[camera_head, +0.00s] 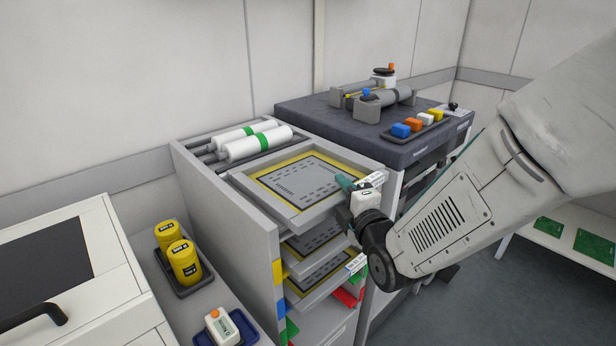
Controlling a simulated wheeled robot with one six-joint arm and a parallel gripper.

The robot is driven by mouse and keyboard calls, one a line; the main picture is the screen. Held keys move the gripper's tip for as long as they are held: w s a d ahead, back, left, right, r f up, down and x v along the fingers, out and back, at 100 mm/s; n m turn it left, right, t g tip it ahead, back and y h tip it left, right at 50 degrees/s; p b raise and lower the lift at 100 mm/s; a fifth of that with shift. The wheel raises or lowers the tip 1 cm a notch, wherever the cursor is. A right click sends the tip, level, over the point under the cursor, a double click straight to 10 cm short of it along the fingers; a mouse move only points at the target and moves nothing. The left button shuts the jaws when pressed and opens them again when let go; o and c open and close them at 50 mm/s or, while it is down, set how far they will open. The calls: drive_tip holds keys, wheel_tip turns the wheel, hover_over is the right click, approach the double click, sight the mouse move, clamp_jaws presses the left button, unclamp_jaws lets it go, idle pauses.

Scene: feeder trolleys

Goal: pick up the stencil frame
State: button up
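The topmost stencil frame (270,205) lies at the top of the grey rack, a light grey frame with a yellow border around a dark grey perforated sheet. Its front edge sticks out past the rack. My gripper (345,184) comes in from the right and is at the frame's front right corner, with a teal finger by the rim. Whether it touches or grips the rim, and how far the fingers are apart, cannot be made out. More stencil frames (301,247) sit in the slots below, partly hidden.
Two white rolls with green bands (258,145) lie behind the frame. Yellow jars (184,262) stand in a tray at left. A dark-topped cabinet (310,112) at the back right holds rollers and coloured blocks. Open floor shows at lower right.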

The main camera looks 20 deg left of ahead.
drive_tip(key=shift+w+a, duration=0.3)
clamp_jaws()
drive_tip(key=shift+r, duration=0.2)
